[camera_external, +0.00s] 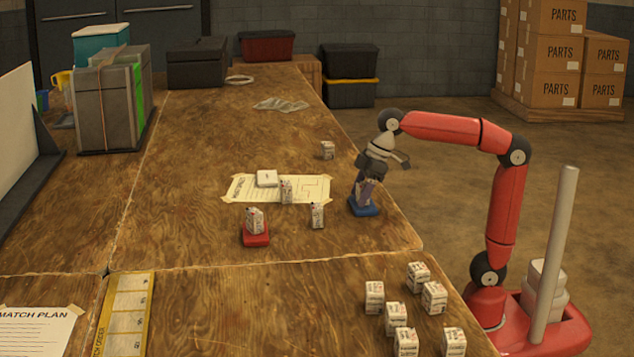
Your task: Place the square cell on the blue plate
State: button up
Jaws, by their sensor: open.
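The blue plate (364,209) lies near the table's right edge. My gripper (366,192) points down just above it, with its jaws open. A small boxy form shows between or beside the fingers, but I cannot tell whether it is a cell standing on the plate. Pale boxy cells stand on the table: one on the red plate (256,239), one cell (286,191) on the taped paper, one cell (317,215) right of the red plate, and one cell (327,150) farther back. I cannot tell which is the square cell.
A white block (266,178) lies on the taped paper (241,188). Several cells (396,319) stand on the near right of the table. A grey bin (103,105) is at the far left. A clear bag (281,104) lies behind. The table's middle left is free.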

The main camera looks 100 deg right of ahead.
jog(key=p+v, duration=0.2)
jog(key=v, duration=1)
jog(key=shift+r+p, duration=0.2)
jog(key=shift+p, duration=0.2)
